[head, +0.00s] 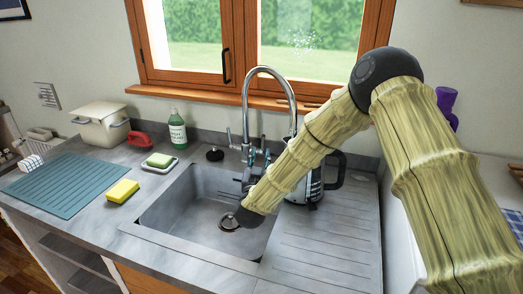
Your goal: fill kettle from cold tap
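The tall chrome tap (272,71) stands behind the sink (180,212), its curved spout coming down behind my arm. A slim lever shows at the left of its body. The steel kettle (316,186) with a black handle stands at the right edge of the sink, by the ribbed drainer. My arm hides its left part, and I cannot tell whether the spout's end is over it. My gripper (250,176) is above the sink in front of the tap's body, apart from the kettle's visible part. Its fingers are small and blend with the tap, so their opening and any contact are unclear.
A yellow sponge (122,191), a green soap bar (159,160) on a dish and a green bottle (177,131) stand left of the sink. A teal mat (66,184) lies farther left. The ribbed drainer (325,245) is clear in front. A window is behind.

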